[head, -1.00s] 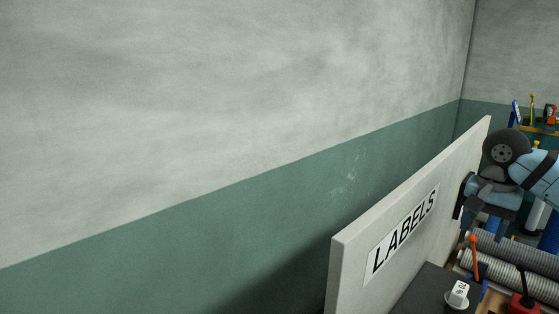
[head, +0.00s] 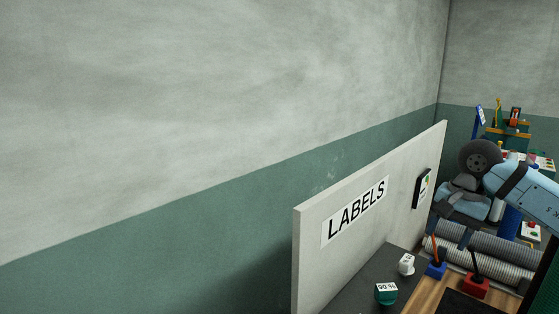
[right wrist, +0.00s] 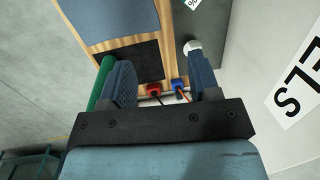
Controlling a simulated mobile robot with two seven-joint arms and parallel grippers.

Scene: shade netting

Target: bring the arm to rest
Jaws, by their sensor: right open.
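My right arm comes in from the right in the head view, a light blue link with dark grey joints. My right gripper (head: 457,212) is above the grey rolls there, partly hidden by its own wrist. In the right wrist view its two dark blue fingers stand wide apart, and the gripper (right wrist: 163,82) is open with nothing held between the fingers. The red holder (right wrist: 154,90) and the blue holder (right wrist: 179,84) show beyond the gap, below the gripper. My left gripper is in neither view.
A pale panel marked LABELS (head: 308,263) stands left of the gripper, with a small black device (head: 422,189) on it. A green-and-white pot (head: 386,294) and white pot (head: 406,264) sit on the dark surface beside it. Grey rolls (head: 490,258) lie under the arm.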

